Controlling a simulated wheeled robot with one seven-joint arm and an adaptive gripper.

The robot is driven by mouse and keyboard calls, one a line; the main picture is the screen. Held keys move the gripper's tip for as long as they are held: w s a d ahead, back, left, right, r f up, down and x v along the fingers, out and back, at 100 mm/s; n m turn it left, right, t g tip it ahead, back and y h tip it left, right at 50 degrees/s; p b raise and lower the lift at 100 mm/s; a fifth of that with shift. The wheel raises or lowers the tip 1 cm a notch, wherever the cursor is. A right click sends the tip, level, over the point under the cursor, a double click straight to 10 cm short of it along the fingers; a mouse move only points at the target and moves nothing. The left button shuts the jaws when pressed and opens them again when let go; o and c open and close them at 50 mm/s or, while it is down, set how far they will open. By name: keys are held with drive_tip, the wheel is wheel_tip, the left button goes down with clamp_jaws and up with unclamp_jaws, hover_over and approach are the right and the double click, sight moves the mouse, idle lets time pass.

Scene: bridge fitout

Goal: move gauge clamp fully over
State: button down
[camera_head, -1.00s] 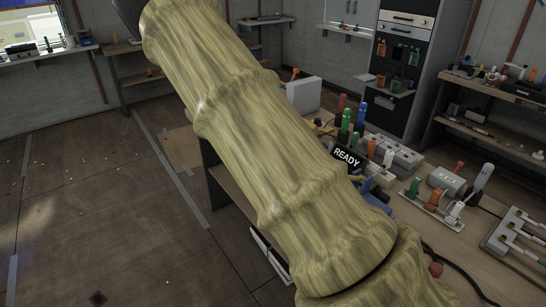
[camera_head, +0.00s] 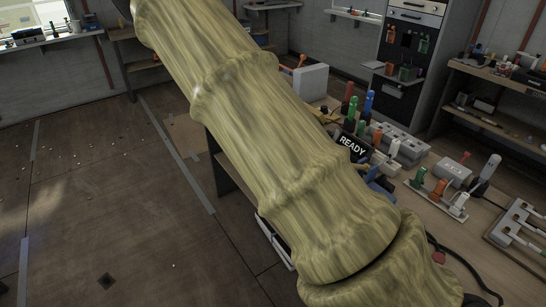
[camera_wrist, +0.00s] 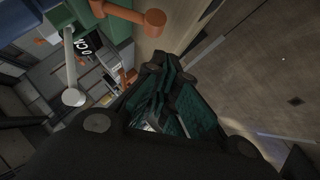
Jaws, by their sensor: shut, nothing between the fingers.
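My gripper (camera_wrist: 163,85) shows in the wrist view as dark fingers with teal pads, closed together and empty. An orange lever with a round end (camera_wrist: 130,14) is above the fingertips, apart from them. A pale lever with a round knob (camera_wrist: 72,75) is to their left. I cannot tell which part is the gauge clamp. In the head view my arm hides the gripper and part of the bench. A black READY display (camera_head: 352,147) stands on the bench, just right of my arm.
Red, green and blue upright handles (camera_head: 368,105) stand behind the display. A plate with green, orange and white levers (camera_head: 438,195) lies to the right. A white box (camera_head: 311,82) stands at the back. The floor at left (camera_head: 100,200) is clear.

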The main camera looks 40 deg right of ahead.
drive_tip(key=w+a+b+v, duration=0.1)
drive_tip(key=a+b+v, duration=0.1)
drive_tip(key=v, duration=0.9)
drive_tip(key=shift+f, duration=0.2)
drive_tip(key=shift+f, duration=0.1)
drive_tip(key=s+a+f+g+y, duration=0.1)
drive_tip(key=s+a+f, duration=0.15)
drive_tip(key=f, duration=0.45)
drive_tip(key=s+a+f+g+y, duration=0.1)
drive_tip(key=s+a+f+g, duration=0.15)
drive_tip(key=f, duration=0.35)
drive_tip(key=s+a+f+m+g+y, duration=0.1)
drive_tip(key=s+a+f+g+y, duration=0.1)
drive_tip(key=s+a+f, duration=0.4)
drive_tip(key=s+a+f+m+g+y, duration=0.1)
drive_tip(key=s+a+f, duration=0.5)
drive_tip(key=s+f, duration=1)
drive_tip(key=s+g+y, duration=0.1)
drive_tip(key=s+g, duration=0.1)
drive_tip(key=s, duration=0.1)
drive_tip(key=shift+a+f+m+g, duration=0.3)
drive_tip(key=shift+f+g, duration=0.05)
drive_tip(key=shift+s, duration=0.15)
